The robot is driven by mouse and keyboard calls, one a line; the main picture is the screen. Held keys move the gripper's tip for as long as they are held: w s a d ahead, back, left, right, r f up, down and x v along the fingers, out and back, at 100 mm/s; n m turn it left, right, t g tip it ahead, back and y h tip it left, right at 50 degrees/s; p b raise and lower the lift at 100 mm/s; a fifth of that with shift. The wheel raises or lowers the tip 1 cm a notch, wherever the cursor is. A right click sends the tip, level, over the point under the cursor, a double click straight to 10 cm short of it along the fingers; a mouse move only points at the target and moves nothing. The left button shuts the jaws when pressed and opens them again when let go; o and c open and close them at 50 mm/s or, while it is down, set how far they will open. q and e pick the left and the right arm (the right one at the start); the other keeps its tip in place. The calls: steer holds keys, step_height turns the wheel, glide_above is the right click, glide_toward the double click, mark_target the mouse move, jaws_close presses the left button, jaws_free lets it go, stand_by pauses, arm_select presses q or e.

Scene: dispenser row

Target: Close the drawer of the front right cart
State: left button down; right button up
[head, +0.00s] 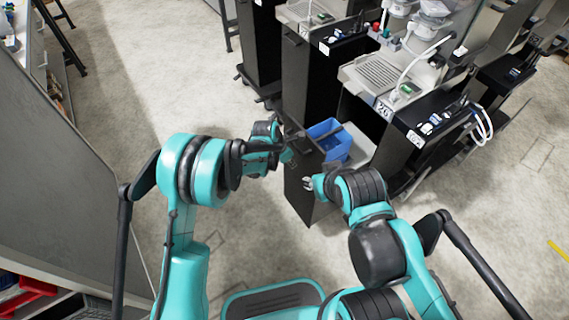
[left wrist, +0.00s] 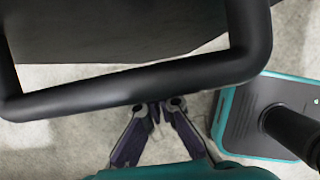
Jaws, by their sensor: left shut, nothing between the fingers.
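The front right cart (head: 372,112) is dark with a grey top. Its drawer (head: 300,193) is pulled out toward me, with a dark front panel and a blue bin (head: 328,141) inside. My left gripper (head: 287,150) is at the left side of the drawer front, partly hidden by its own arm. In the left wrist view its fingers (left wrist: 160,106) are shut and empty, with tips close to a black bar handle (left wrist: 140,86); contact is unclear. My right gripper (head: 309,184) is close to the drawer front, small and partly hidden by its wrist.
More dark carts (head: 305,75) stand in a row behind, with dispensers and hoses on top. A grey panel (head: 60,150) stands at the left. The pale floor (head: 140,85) between it and the carts is clear.

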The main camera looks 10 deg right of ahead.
arm_select(q)
steer(key=shift+w+d+r, duration=0.1)
steer(key=shift+w+d, duration=0.1)
steer(key=shift+d, duration=0.45)
steer(key=shift+w+d, duration=0.2)
steer(key=shift+d, duration=0.4)
arm_select(e)
steer(key=shift+f, duration=0.4)
